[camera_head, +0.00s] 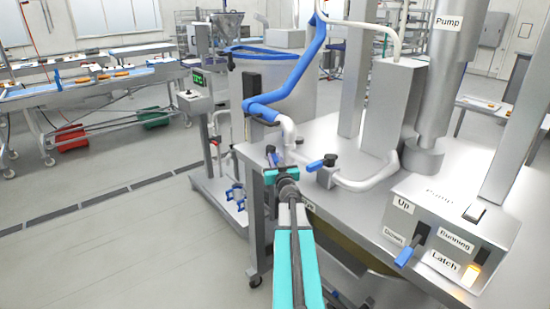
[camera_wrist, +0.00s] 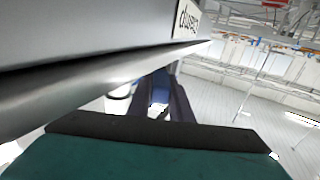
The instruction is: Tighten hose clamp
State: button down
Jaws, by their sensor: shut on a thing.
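A blue hose (camera_head: 290,78) comes down to a white pipe (camera_head: 289,132) at the left corner of the steel table (camera_head: 330,135). A small blue handle (camera_head: 272,156) shows just below the pipe at this corner. I cannot clearly make out the clamp's band. My gripper (camera_head: 276,168), teal and dark, is at the table corner, right by the blue handle. In the wrist view my dark gripper fingers (camera_wrist: 160,98) are closed around a small blue part that is mostly hidden; I cannot tell for certain whether it is the clamp's handle.
A blue-handled valve (camera_head: 322,162) is on the white pipe to the right. A control box (camera_head: 450,225) with Up, Down, Running and Latch labels sits right, its Latch lamp lit. The table's edge (camera_wrist: 95,80) runs close above my gripper.

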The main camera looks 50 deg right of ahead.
jog(key=shift+s+d+r+n+y, duration=0.2)
jog(key=shift+d+n+y, duration=0.1)
jog(key=shift+y, duration=0.1)
jog(key=shift+s+f, duration=0.1)
jog(key=shift+f, duration=0.2)
jog(key=c, duration=1.6)
grip_release()
jog(key=shift+a, duration=0.1)
